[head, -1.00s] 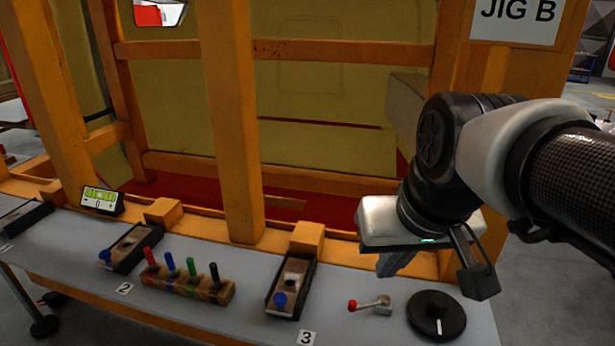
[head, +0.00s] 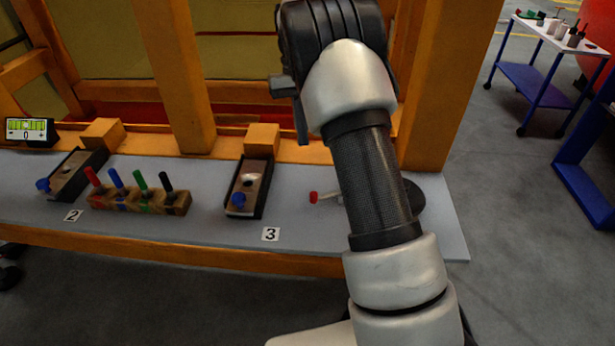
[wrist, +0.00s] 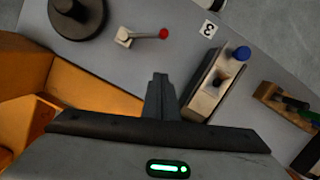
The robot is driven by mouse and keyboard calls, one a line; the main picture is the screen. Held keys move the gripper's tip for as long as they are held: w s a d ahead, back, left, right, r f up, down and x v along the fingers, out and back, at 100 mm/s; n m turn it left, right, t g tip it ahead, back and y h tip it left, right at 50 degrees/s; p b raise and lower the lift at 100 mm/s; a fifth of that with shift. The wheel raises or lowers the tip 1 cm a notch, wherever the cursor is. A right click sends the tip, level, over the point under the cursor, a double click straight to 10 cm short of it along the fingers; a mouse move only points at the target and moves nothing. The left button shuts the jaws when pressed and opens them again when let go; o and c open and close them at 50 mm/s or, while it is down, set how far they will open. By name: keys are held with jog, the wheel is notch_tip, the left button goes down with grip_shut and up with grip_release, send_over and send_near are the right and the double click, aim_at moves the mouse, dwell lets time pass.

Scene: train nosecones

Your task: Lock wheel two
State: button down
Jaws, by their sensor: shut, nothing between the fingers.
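The unit by label 2 (head: 73,215) is a dark, narrow tray (head: 88,172) with a blue knob (head: 43,185) at its near left end, at the left of the head view. A similar tray by label 3 (head: 270,234) stands nearer the middle, with its own blue knob (head: 238,200). My gripper (wrist: 160,80) shows in the wrist view, fingers together and empty. There it appears just left of tray 3 (wrist: 205,95), whose blue knob (wrist: 242,53) is clear of the fingers. In the head view my arm hides most of my gripper.
A block with red, blue, green and black handles (head: 140,200) stands between the trays. A red-tipped lever (head: 322,197) and a black dial (wrist: 78,15) lie to the right, partly behind my arm. Orange posts (head: 180,80) rise behind the bench. A blue cart (head: 545,75) stands at back right.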

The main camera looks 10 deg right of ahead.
dwell(0.3)
jog(key=x, duration=1)
jog(key=shift+s+f+b, duration=0.15)
jog(key=shift+f+b, duration=0.05)
jog(key=shift+b, duration=0.15)
jog(key=shift+s+r, duration=0.15)
jog(key=shift+s, duration=0.45)
jog(key=shift+s+r, duration=0.15)
jog(key=shift+s, duration=1.15)
jog(key=shift+s+f, duration=0.1)
jog(key=shift+s, duration=0.05)
